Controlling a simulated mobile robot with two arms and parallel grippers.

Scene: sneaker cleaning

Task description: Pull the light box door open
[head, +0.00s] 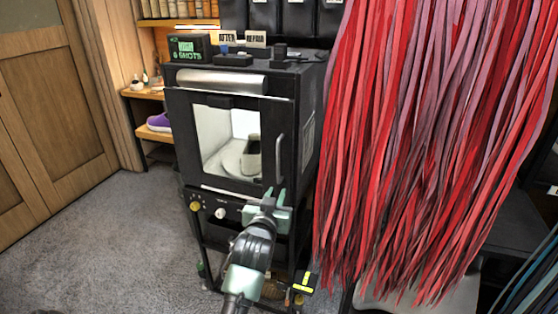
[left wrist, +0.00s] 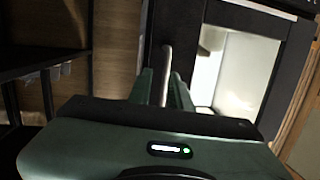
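The black light box (head: 310,105) stands on a dark stand in the head view. Its front door (head: 184,135) has a window onto a lit white interior and looks shut or nearly so. A vertical metal handle (head: 279,158) is on the door's right side. My left gripper (head: 268,198) is at the lower end of this handle. In the left wrist view, the handle (left wrist: 166,65) lies between the two fingers of my left gripper (left wrist: 162,82), with a gap seen at the left finger. Whether either finger touches it is unclear. My right gripper is not in view.
A shoe-like object (head: 252,158) sits on a white round stand inside the box. Red laces (head: 420,130) hang close to the right. A wooden door (head: 55,120) and open grey carpet (head: 110,235) are at the left. A small display (head: 188,47) stands on the box.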

